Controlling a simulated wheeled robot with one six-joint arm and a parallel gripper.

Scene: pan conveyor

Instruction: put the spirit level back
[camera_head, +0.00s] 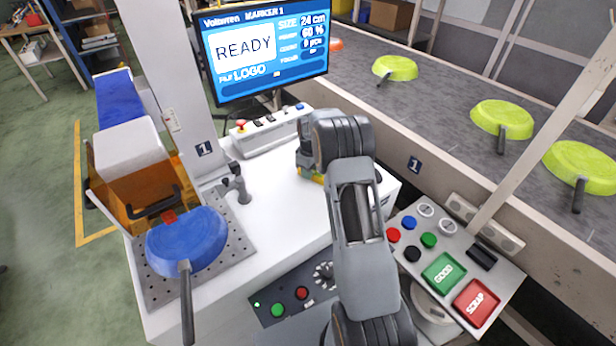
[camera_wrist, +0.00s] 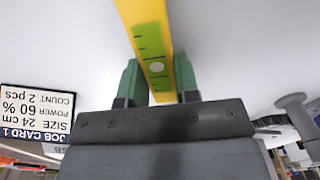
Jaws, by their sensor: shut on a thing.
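The spirit level (camera_wrist: 151,42) is a yellow bar with a green strip that has dark marks and a pale round spot. In the wrist view it runs from the top edge down between the two green fingers of my gripper (camera_wrist: 158,66). The fingers are shut on it. In the head view only a small yellow piece of the level (camera_head: 311,177) shows beside my arm, over the white worktop (camera_head: 285,205). My arm hides the rest of it and most of the gripper. I cannot tell whether the level touches the worktop.
A blue pan (camera_head: 187,240) sits on the perforated plate (camera_head: 160,290) at left. A screen (camera_head: 262,50) and a switch box (camera_head: 270,132) stand behind. A button panel (camera_head: 445,260) is at right, before the conveyor (camera_head: 445,100) with green pans. A job card (camera_wrist: 36,112) stands at left in the wrist view.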

